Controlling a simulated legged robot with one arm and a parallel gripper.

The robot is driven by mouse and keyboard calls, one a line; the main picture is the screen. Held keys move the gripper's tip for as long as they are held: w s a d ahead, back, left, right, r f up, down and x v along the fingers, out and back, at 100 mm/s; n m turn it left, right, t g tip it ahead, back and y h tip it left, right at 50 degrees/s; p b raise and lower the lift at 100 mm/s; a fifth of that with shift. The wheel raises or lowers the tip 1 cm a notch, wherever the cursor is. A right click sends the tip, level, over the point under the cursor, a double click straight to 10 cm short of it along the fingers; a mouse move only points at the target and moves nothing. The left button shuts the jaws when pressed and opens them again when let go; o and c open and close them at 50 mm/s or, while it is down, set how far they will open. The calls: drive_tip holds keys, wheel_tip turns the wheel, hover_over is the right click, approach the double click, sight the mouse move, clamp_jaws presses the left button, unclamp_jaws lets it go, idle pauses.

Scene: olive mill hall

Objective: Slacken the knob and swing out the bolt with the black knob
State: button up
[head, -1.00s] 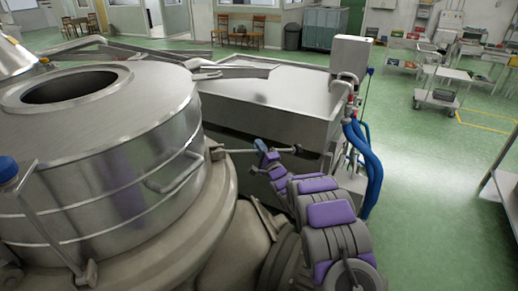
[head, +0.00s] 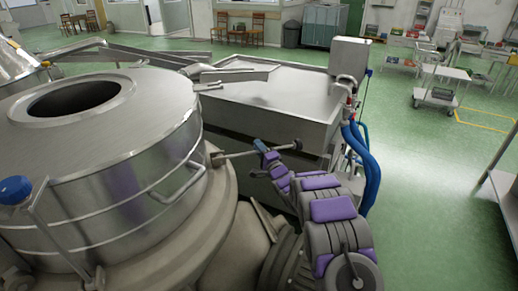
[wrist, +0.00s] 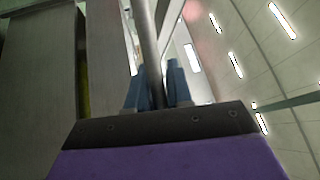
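The large steel vessel (head: 110,150) with a round opening on top fills the left of the head view. A thin metal bolt (head: 232,155) sticks out sideways from its rim, roughly level, with a small dark end (head: 297,145) that may be the knob; its colour is unclear. My gripper (head: 262,147) is at the middle of this bolt. In the wrist view the bolt (wrist: 147,35) runs between the two blue fingers of my gripper (wrist: 157,90), which are close together on either side of it. No knob can be made out in the wrist view.
Another bolt with a blue knob (head: 15,188) stands upright at the vessel's left. A curved handle (head: 182,185) is on its side. A steel trough (head: 265,100) lies behind my arm, with blue hoses (head: 368,165) at its right. Green floor (head: 425,200) is free on the right.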

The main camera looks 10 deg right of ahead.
drive_tip(key=o, duration=0.3)
drive_tip(key=p+v, duration=0.1)
drive_tip(key=v, duration=1.6)
drive_tip(key=shift+s+f+p, duration=0.1)
drive_tip(key=shift+f+p, duration=0.1)
drive_tip(key=shift+p, duration=0.2)
